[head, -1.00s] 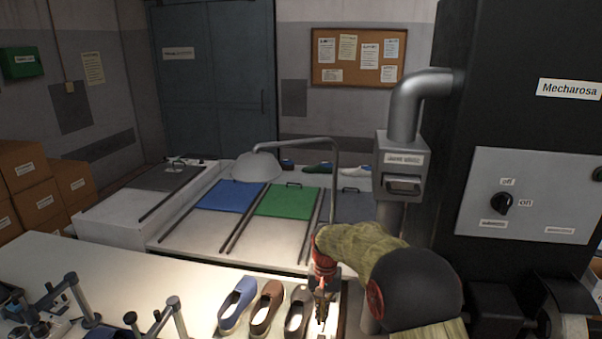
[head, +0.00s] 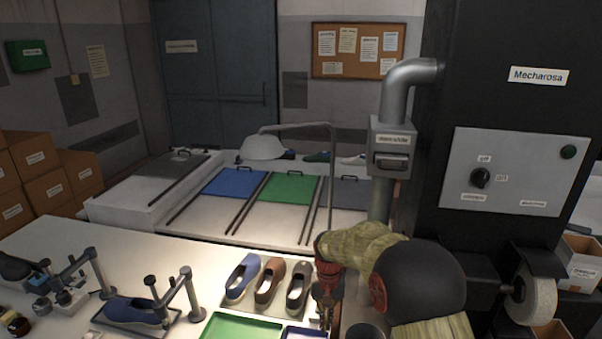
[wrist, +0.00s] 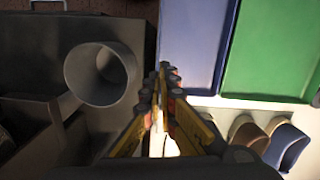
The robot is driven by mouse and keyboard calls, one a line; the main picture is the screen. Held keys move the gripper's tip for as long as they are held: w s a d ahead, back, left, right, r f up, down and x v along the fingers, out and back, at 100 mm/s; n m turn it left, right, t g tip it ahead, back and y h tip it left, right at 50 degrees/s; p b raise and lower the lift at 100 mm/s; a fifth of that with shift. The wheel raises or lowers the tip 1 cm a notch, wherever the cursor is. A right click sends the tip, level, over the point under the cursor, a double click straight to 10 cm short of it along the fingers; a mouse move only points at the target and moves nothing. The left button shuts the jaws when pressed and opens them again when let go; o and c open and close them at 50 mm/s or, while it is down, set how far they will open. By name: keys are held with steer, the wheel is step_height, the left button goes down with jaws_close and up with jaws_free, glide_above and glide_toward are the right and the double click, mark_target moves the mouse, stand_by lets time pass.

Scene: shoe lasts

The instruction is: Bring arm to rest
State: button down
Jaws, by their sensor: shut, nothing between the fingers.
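My gripper (head: 326,312) hangs at the front right of the bench in the head view, below my bent arm. It is just right of the row of shoes. In the wrist view my gripper (wrist: 160,75) has its yellow-sided fingers together with nothing between them. A blue shoe (head: 242,280), a brown shoe (head: 269,284) and a dark shoe (head: 298,287) stand side by side on the bench, left of the gripper. Part of the gripper's tip area is dark and hard to make out.
A green tray (head: 240,328) lies in front of the shoes. Clamp stands and another blue shoe (head: 132,312) are at left. A black machine (head: 500,110) with a grey pipe (head: 385,95) stands at right. A round grey pipe mouth (wrist: 103,75) is left of the fingers.

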steer(key=s+d+r+t+b, duration=0.2)
steer(key=s+d+r, duration=0.2)
steer(key=s, duration=0.6)
steer(key=s+d+r+t+b, duration=0.2)
steer(key=s+r, duration=0.5)
steer(key=s, duration=0.4)
steer(key=s+d+r+t+b, duration=0.2)
steer(key=s+d+r, duration=0.3)
steer(key=s, duration=0.6)
steer(key=shift+s+d+r+n+t+b, duration=0.3)
steer(key=shift+r+n+t+b, duration=0.15)
steer(key=shift+b, duration=0.4)
